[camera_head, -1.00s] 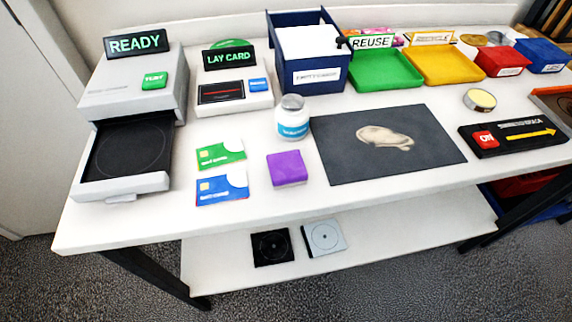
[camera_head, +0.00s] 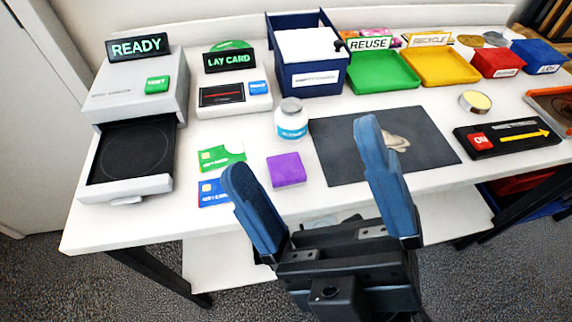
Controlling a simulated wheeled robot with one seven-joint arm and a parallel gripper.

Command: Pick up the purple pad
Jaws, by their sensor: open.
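The purple pad (camera_head: 286,170) lies flat on the white table, near the front edge, left of the dark mat and just below the white bottle. My gripper (camera_head: 302,158) is in view at the lower middle, with two blue fingers spread wide and nothing between them that it holds. In the picture the pad shows between the fingers, closer to the left finger. The gripper appears nearer to the camera than the pad, and I see no contact.
A white bottle (camera_head: 291,120) stands just behind the pad. Green (camera_head: 221,156) and blue (camera_head: 213,193) cards lie to its left, the blue one partly hidden by a finger. The dark mat (camera_head: 335,155) bears a beige blob. A disc machine (camera_head: 135,85) stands at left, coloured trays behind.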

